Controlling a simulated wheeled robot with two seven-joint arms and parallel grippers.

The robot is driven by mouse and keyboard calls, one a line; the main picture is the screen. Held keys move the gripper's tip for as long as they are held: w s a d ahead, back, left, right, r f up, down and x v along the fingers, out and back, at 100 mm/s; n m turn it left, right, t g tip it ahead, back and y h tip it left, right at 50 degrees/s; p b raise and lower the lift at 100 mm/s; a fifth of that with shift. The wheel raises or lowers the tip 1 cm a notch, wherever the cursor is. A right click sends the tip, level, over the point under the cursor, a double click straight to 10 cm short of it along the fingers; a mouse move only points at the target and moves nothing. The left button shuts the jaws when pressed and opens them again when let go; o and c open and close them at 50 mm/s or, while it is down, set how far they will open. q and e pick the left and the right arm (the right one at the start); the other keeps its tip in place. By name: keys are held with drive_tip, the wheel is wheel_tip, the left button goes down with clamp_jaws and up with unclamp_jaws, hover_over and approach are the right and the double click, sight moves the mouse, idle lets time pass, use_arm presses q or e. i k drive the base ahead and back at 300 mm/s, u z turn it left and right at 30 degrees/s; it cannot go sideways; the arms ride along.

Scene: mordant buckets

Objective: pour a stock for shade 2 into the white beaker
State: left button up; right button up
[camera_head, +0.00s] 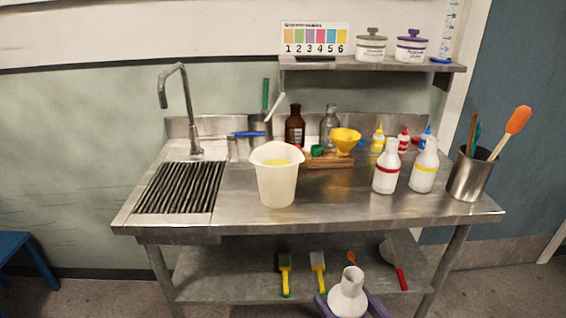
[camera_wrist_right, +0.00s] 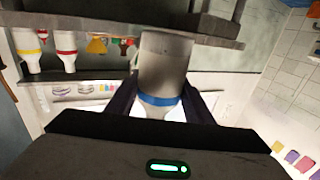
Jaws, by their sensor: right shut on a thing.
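The white beaker (camera_head: 277,187) stands upright on the steel bench, with yellow liquid showing inside. My right gripper (camera_head: 349,308) is shut on a white bottle (camera_head: 348,292), low in front of the bench in the head view. In the right wrist view this bottle shows a blue band (camera_wrist_right: 160,99) between the dark fingers. A red-banded white bottle (camera_head: 386,178) and a yellow-banded white bottle (camera_head: 424,176) stand upright on the bench, right of the beaker. The shade card (camera_head: 315,38) has numbers 1 to 6; swatch 2 looks green. My left gripper is not in view.
Behind the beaker are a brown bottle (camera_head: 295,127), a clear bottle (camera_head: 329,125) and a yellow funnel (camera_head: 345,139). A steel utensil pot (camera_head: 467,180) stands at the right end. The sink rack (camera_head: 180,188) is left. The bench front between beaker and bottles is clear.

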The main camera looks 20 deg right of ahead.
sight(277, 163)
drive_tip(key=u, duration=2)
drive_tip(key=i, duration=1.4)
drive_tip(key=z, duration=3.15)
drive_tip(key=i, duration=0.5)
drive_tip(key=u, duration=0.05)
